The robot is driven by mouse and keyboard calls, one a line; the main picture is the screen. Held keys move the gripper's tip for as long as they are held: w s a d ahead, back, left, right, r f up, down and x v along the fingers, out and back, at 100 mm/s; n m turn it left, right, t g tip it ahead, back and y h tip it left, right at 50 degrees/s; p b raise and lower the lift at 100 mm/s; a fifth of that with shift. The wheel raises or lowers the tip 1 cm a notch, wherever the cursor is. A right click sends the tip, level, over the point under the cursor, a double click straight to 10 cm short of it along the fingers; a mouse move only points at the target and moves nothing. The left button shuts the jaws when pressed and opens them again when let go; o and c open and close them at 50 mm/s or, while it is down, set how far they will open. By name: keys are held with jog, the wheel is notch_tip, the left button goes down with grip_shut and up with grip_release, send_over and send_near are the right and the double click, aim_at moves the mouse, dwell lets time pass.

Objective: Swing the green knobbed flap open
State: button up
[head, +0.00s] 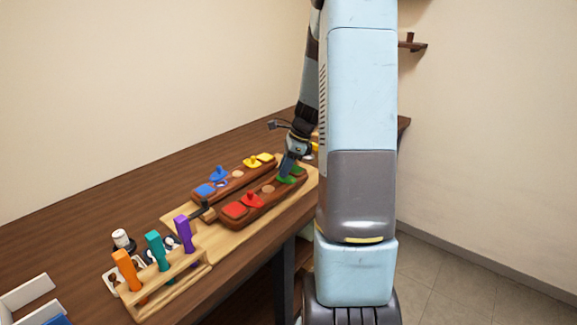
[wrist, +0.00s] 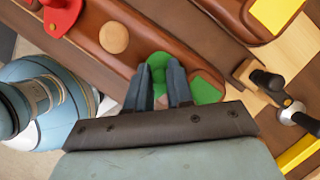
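The green knobbed flap (wrist: 157,61) lies at the end of the front brown saddle block (head: 262,205). A flat green patch (wrist: 206,90) shows beside it on the same block. My gripper (wrist: 159,72) points down at the flap, its two dark fingers a little apart with green showing between them. The fingers hide most of the knob, so I cannot tell whether they press on it. In the head view my gripper (head: 288,165) is low over the green part (head: 291,174) at the block's right end.
The front block also bears a red knobbed flap (head: 252,200). A parallel rear block (head: 236,180) carries blue (head: 218,175) and yellow (head: 254,161) parts. A rack (head: 170,282) holds orange, teal and purple handles at the front left. Bare table (head: 110,205) lies behind.

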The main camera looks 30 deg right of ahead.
jog(key=shift+w+d, duration=0.1)
grip_shut()
jog(key=shift+d+r, duration=0.1)
jog(key=shift+d, duration=0.35)
jog(key=shift+w+a, duration=0.1)
jog(key=shift+a, duration=0.35)
jog(key=shift+a+n, duration=0.3)
jog(key=shift+n, duration=0.6)
jog(key=o, duration=0.7)
grip_release()
jog(key=shift+d, duration=0.1)
jog(key=v, duration=1.3)
jog(key=shift+w+d+r, duration=0.15)
jog(key=shift+r, duration=0.1)
